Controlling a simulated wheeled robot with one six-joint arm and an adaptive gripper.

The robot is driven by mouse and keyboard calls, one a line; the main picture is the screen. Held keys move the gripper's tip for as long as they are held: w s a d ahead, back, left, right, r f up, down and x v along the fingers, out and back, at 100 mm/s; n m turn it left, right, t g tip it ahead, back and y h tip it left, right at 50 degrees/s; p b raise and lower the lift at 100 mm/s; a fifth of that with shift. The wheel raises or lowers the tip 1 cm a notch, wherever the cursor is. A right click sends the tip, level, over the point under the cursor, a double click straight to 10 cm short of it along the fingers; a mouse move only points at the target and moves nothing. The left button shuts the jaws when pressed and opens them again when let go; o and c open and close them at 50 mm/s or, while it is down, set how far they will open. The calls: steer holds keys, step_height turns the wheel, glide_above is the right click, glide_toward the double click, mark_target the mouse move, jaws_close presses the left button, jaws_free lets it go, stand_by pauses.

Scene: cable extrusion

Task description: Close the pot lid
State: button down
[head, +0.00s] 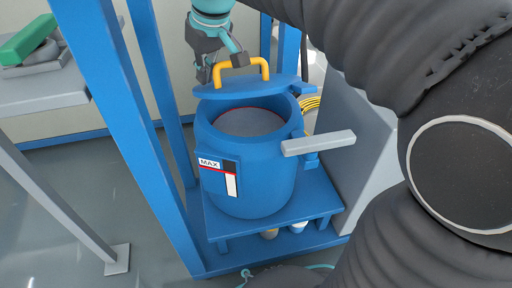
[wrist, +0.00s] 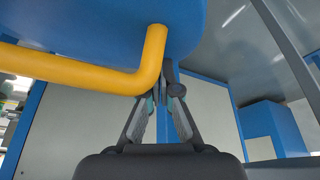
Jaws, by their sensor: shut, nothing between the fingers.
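The yellow handle (head: 241,66) is on the lid's far side. My gripper (head: 222,66) is behind the lid, close to the handle's left part. In the wrist view my gripper (wrist: 166,90) is shut and empty, with its fingertips close to the bend of the handle (wrist: 152,62). I cannot tell whether the fingertips touch the handle.
The pot rests on a blue stand (head: 270,222) within blue frame posts (head: 125,105). A grey lever (head: 318,143) juts out at the pot's right. A grey panel (head: 365,150) stands to the right. A table with a green object (head: 27,40) is at the left.

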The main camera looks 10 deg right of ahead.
steer(key=shift+s+f, duration=0.55)
steer(key=shift+f, duration=0.3)
steer(key=shift+s+f, duration=0.25)
steer(key=shift+f, duration=0.45)
steer(key=shift+s+f, duration=0.2)
steer(key=shift+f, duration=0.45)
steer(key=shift+s+f, duration=0.25)
steer(key=shift+f, duration=0.45)
step_height(320, 180, up, 9)
steer(key=p, duration=0.7)
steer(key=shift+r, duration=0.1)
steer(key=s+d+f+m+p, duration=0.1)
steer(key=s+d+m, duration=0.1)
steer(key=s+d, duration=0.2)
steer(key=s+d+f+m+t+h+p, duration=0.1)
steer(key=s+d, duration=0.3)
steer(key=s, duration=0.4)
steer(key=s+d+f+m+t+h+p, duration=0.1)
steer(key=s+d+f+m, duration=0.2)
steer(key=s+d, duration=0.2)
steer(key=shift+s+f+p, duration=0.2)
steer(key=shift+s+p, duration=0.1)
steer(key=shift+s, duration=0.45)
